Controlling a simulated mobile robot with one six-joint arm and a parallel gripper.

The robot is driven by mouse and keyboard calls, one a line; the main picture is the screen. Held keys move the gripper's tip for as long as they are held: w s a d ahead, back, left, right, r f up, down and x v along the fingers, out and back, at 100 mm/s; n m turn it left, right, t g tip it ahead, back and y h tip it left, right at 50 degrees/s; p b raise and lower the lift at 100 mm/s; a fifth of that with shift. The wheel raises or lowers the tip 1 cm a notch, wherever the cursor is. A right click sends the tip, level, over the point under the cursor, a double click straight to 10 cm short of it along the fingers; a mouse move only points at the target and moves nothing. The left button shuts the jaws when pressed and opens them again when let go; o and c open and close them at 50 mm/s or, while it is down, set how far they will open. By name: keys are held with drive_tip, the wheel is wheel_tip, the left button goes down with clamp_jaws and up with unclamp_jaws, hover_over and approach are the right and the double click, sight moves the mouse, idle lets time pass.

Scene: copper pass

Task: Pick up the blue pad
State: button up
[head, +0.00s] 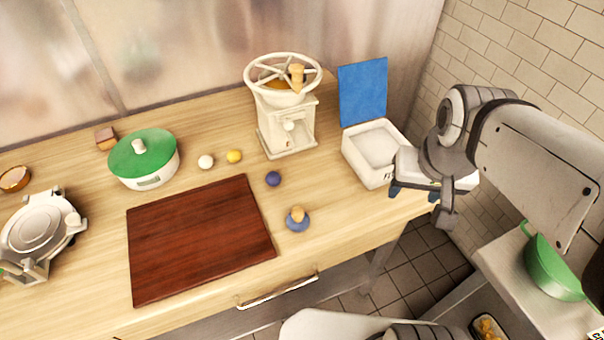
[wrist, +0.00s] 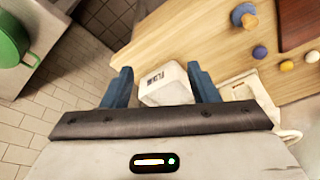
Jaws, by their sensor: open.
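The blue pad (head: 363,91) is a flat blue square at the back right of the wooden counter, behind the white bin. It looks upright or steeply tilted; I cannot tell what holds it up. I cannot make it out in the wrist view. My gripper (head: 414,192) is open and empty, to the right of the white bin near the counter's right end, in front of and lower in the picture than the pad.
A cream mill (head: 287,131) stands left of the pad. A dark red board (head: 198,240), small balls and a green-lidded pot (head: 143,154) are farther left. A tiled wall (head: 476,50) is at right.

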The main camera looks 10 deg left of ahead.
drive_tip(key=w+a+f+g+b, duration=0.25)
drive_tip(key=w+a+f, duration=0.35)
drive_tip(key=a, duration=0.3)
drive_tip(key=m+b, duration=0.2)
hover_over(298, 211)
drive_tip(key=w+d, duration=0.1)
drive_tip(key=d, duration=0.1)
wheel_tip(298, 211, down, 6)
drive_tip(key=f, duration=0.1)
drive_tip(key=shift+g, duration=0.25)
drive_tip(key=f, duration=0.2)
drive_tip(key=a+f, duration=0.1)
drive_tip(key=f, duration=0.1)
drive_tip(key=s+a+f+p, duration=0.1)
drive_tip(key=f, duration=0.2)
drive_tip(key=shift+f, duration=0.5)
drive_tip(key=c, duration=1.1)
